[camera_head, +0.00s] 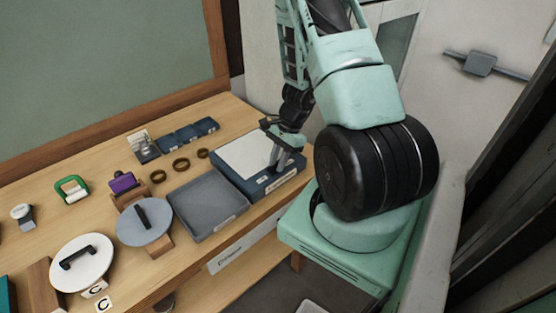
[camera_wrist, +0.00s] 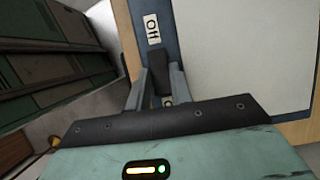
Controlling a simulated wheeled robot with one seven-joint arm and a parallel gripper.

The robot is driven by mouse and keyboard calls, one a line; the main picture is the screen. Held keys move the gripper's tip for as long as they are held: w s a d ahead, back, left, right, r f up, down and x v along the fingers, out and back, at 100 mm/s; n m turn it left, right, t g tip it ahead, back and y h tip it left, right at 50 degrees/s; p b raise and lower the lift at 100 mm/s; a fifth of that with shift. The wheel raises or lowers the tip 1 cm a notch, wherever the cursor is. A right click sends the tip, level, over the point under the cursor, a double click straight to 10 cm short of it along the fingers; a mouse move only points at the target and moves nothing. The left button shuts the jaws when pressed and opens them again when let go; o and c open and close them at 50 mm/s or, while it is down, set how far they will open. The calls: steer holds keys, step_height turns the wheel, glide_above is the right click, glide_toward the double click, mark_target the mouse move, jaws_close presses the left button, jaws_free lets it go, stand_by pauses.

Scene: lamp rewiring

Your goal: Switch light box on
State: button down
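The light box (camera_head: 232,181) is a flat blue box with a pale top panel, at the right end of the table. The panel (camera_wrist: 245,50) looks plain pale grey, with no clear glow. In the wrist view a dark switch knob (camera_wrist: 160,88) sits on the box's blue edge, below an "Off" label (camera_wrist: 152,29). A second label (camera_wrist: 168,101) below the knob is mostly hidden. My gripper (camera_head: 277,162) points down at this edge.
A grey tray (camera_head: 208,205) lies left of the light box. Brown rings (camera_head: 181,165), a purple item (camera_head: 123,182), a green-framed roll (camera_head: 72,189) and two discs with handles (camera_head: 145,222) (camera_head: 83,263) stand further left. Blue boxes (camera_head: 188,132) lie behind.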

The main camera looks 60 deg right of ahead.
steer(key=shift+s+d+f+t+y+b, duration=0.15)
steer(key=shift+d+f+y+b, duration=0.1)
steer(key=shift+y+b, duration=0.3)
steer(key=shift+w+d+f+t+y+b, duration=0.1)
steer(key=shift+d+t+y+b, duration=0.15)
steer(key=shift+y, duration=0.4)
steer(key=shift+r+y+b, duration=0.1)
steer(key=shift+y+b, duration=0.35)
steer(key=shift+y, duration=0.35)
steer(key=c, duration=1.2)
jaws_free()
steer(key=shift+s, duration=0.1)
steer(key=shift+c, duration=0.2)
steer(key=b+v, duration=0.2)
steer(key=v, duration=1)
steer(key=shift+b, duration=0.35)
